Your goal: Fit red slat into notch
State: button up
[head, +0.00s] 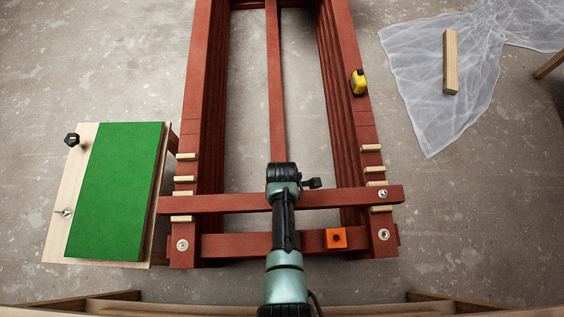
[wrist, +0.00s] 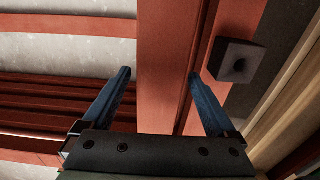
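The red slat (head: 230,202) lies across both long rails of the red frame, slightly slanted, its right end higher in the head view. Each end lies between pale notch blocks, the left pair marked by one block (head: 181,218); I cannot tell how deep it sits. A round metal fastener (head: 383,193) shows at its right end. My gripper (wrist: 160,74) is open above the slat's middle. In the wrist view the slat (wrist: 166,50) runs between the two blue fingers, the right finger overlapping its edge. No grip shows. In the head view my arm hides the fingers.
A front red crossbar (head: 232,246) carries an orange block (head: 336,238), close to my right finger in the wrist view. A yellow tape measure (head: 358,83) sits on the right rail. A green panel (head: 115,190) stands left. Plastic sheeting (head: 420,80) with a wood offcut (head: 450,62) lies right.

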notch_tip(320, 180, up, 12)
jog(key=p, duration=0.5)
jog(key=w+r+m+t, duration=0.4)
jog(key=w+r+t, duration=0.3)
jog(key=w+r, duration=0.95)
jog(key=w+r+m+t, duration=0.3)
jog(key=r+t, duration=0.1)
jog(key=r, duration=0.8)
jog(key=w+r+m+t, duration=0.2)
jog(key=w+r+t, duration=0.15)
jog(key=r, duration=0.95)
notch_tip(320, 180, up, 16)
jog(key=s+m+t, duration=0.2)
jog(key=m+t, duration=0.1)
jog(key=t, duration=0.2)
jog(key=s+r+m+t, duration=0.3)
jog(key=s+r, duration=0.5)
jog(key=r, duration=0.3)
jog(key=s+r+m+t, duration=0.3)
jog(key=s+r+t, duration=0.2)
jog(key=s+r, duration=0.4)
notch_tip(320, 180, up, 2)
jog(key=shift+r+m, duration=0.2)
jog(key=shift+m, duration=0.1)
